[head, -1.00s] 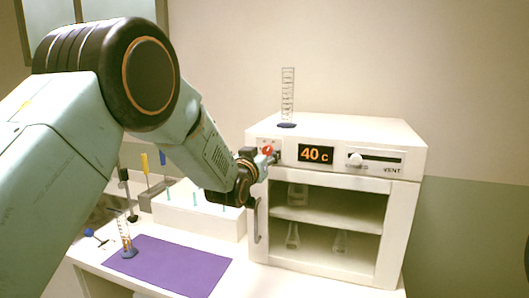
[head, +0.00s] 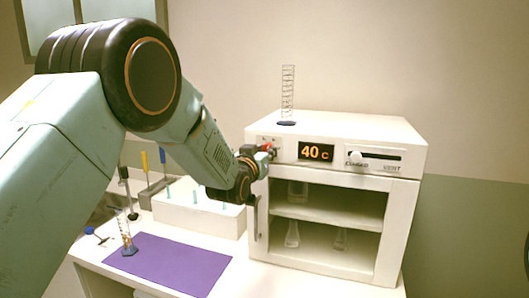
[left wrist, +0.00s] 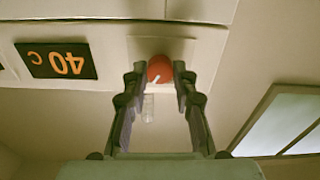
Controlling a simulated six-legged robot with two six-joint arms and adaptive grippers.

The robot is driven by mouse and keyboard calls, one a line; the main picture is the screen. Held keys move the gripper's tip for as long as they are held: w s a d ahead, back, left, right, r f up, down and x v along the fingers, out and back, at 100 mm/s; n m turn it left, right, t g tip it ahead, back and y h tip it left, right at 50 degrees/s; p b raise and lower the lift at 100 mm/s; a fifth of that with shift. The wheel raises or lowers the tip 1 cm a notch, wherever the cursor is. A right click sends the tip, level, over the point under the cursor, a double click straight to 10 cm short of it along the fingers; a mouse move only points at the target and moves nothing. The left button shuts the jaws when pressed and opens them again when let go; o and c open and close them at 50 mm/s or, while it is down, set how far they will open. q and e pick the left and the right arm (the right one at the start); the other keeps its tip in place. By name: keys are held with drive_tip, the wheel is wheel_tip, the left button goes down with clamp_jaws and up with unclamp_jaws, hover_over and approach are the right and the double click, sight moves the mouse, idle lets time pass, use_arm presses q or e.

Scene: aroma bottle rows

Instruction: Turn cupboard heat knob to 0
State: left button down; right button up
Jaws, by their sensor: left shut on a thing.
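The white cupboard (head: 345,133) stands at the back of the table, and its display (head: 315,151) reads 40 C. The red heat knob (head: 266,147) is on its front panel, left of the display, and is partly covered by my gripper. My left gripper (head: 268,154) is at the knob. In the left wrist view, the knob (left wrist: 160,68) with a white pointer mark sits between the two fingertips (left wrist: 160,77), which are shut on it. The display (left wrist: 57,60) appears upside down there. My right gripper is out of view.
A vent slider (head: 355,158) is right of the display. A tall measuring cylinder (head: 288,95) stands on the cupboard top. The shelves inside hold glassware. A white rack (head: 195,215), a purple mat (head: 170,266) and a small cylinder (head: 126,240) are at the left.

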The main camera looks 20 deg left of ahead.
use_arm(q)
drive_tip(key=shift+n, duration=0.3)
drive_tip(key=n+b, duration=0.1)
drive_tip(key=n, duration=0.3)
drive_tip(key=shift+b, duration=0.35)
drive_tip(key=n+b, duration=0.1)
drive_tip(key=n, duration=0.5)
drive_tip(key=shift+n, duration=0.4)
drive_tip(key=n, duration=0.6)
drive_tip(key=shift+b, duration=0.4)
drive_tip(key=n, duration=0.6)
drive_tip(key=shift+n, duration=0.4)
drive_tip(key=c, duration=1.1)
unclamp_jaws()
drive_tip(key=shift+o, duration=0.2)
